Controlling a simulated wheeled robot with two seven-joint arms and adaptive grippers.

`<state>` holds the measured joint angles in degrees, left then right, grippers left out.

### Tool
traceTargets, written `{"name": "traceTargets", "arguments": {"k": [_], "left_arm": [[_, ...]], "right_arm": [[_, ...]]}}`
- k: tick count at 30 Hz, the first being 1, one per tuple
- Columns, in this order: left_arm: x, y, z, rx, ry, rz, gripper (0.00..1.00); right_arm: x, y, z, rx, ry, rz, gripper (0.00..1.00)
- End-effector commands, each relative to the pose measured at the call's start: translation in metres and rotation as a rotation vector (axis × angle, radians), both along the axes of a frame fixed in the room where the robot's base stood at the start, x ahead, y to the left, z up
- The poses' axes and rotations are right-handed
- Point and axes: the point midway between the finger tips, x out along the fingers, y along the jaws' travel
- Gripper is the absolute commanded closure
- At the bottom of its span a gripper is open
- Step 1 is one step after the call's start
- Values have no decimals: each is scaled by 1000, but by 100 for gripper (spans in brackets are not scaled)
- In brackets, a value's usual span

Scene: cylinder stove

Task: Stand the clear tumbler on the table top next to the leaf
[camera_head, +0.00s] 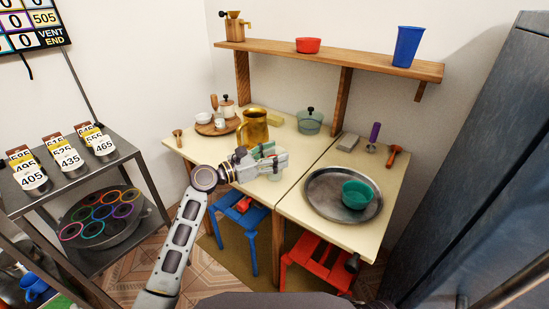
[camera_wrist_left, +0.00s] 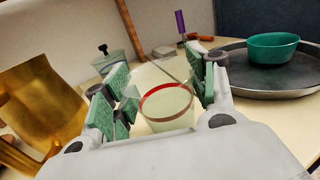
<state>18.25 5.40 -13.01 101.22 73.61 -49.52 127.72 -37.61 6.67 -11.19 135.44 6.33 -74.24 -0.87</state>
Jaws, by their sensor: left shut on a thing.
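A right cream panel (camera_head: 377,170) meets the left one along a seam; I cannot tell for sure which panel is the leaf. My right gripper is not in view.
A golden mug (camera_head: 256,126) stands just behind my left gripper. A metal tray (camera_head: 320,202) with a green bowl (camera_head: 357,194) fills much of the right panel. A lidded green pot (camera_head: 310,121) is at the back. Blue (camera_head: 240,222) and red (camera_head: 315,264) stools stand below.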

Motion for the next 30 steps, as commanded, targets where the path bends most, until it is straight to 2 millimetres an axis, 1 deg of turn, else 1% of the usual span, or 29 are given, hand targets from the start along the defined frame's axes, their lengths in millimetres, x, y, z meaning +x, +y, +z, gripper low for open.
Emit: {"name": "traceTargets", "arguments": {"k": [11,12,16,30], "left_arm": [[0,0,-1,-1,1,0,67],[0,0,-1,0,0,0,39],[0,0,-1,0,0,0,22],[0,0,1,0,-1,0,21]], "right_arm": [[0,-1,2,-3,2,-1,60],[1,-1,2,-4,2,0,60],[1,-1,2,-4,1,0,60],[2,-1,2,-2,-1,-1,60]]}}
